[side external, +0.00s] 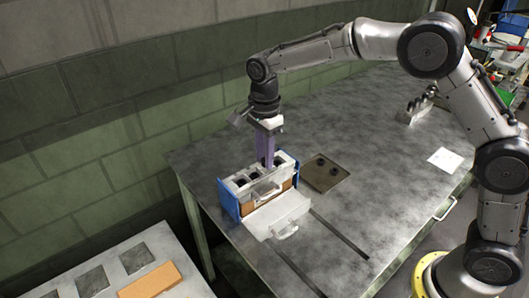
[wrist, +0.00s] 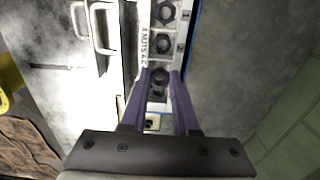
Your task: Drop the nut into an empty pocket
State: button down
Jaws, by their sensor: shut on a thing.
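My gripper (side external: 267,164) points straight down with its purple fingertips at the pocketed top of the box (side external: 240,182). In the wrist view my gripper (wrist: 160,74) is shut on a dark nut (wrist: 158,79), which sits between the fingertips over the row of pockets. Two pockets beyond the fingers show dark hexagonal nuts, one at the far end (wrist: 165,12) and one nearer (wrist: 162,43). A pocket on the near side (wrist: 152,124) is partly hidden by my gripper, and its contents are unclear. Whether the held nut touches the box is also unclear.
A brown plate (side external: 340,182) with two dark round pieces lies to the right. A white sheet (side external: 444,160) and a metal rack (side external: 412,112) stand farther right.

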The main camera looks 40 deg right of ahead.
jog(key=shift+f, duration=0.35)
jog(key=c, duration=0.6)
grip_release()
notch_tip(320, 180, up, 14)
jog(key=shift+f, duration=0.1)
jog(key=shift+d, duration=0.1)
